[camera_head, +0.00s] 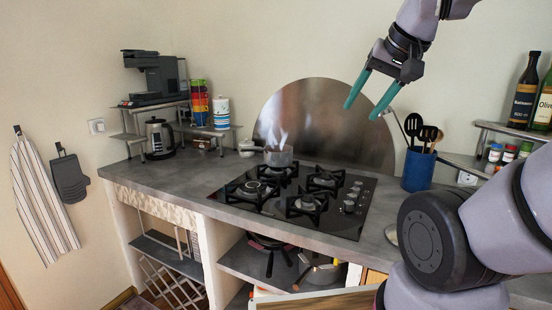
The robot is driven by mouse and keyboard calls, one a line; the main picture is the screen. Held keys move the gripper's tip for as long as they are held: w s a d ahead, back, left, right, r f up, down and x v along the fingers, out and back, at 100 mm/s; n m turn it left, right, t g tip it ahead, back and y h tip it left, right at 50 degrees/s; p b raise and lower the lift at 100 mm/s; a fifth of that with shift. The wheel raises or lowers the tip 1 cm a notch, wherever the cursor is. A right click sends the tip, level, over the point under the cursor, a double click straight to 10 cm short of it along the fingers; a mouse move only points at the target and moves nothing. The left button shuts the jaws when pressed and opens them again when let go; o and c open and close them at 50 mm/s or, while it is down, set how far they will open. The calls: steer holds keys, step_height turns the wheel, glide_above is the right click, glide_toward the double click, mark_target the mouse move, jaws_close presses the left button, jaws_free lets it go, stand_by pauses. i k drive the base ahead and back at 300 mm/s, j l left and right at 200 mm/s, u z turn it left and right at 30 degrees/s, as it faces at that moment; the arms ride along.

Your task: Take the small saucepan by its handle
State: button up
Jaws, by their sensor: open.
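A small metal saucepan (279,157) stands upright on the back left of the black hob (232,209), with pale steam or a reflection above it. My gripper (364,109) has two teal fingers pointing down and left. It is open and empty, in the air above and to the right of the saucepan, well apart from it.
A blue utensil holder (418,171) with dark ladles stands right of the hob. A round metal splash plate (325,115) leans behind the hob. Other pans (322,274) sit on the shelf below. The counter (175,178) left of the hob is clear.

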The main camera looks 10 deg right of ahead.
mark_target(277, 159)
steer(key=i+j+z, duration=0.25)
steer(key=j, duration=0.25)
steer(key=i+j+z, duration=0.2)
steer(key=j, duration=0.3)
steer(key=i+j+z, duration=0.1)
steer(key=j+z, duration=0.15)
steer(key=j, duration=0.3)
steer(key=i+j+z, duration=0.2)
steer(key=j, duration=0.35)
steer(key=j+z, duration=0.25)
steer(key=j, duration=0.3)
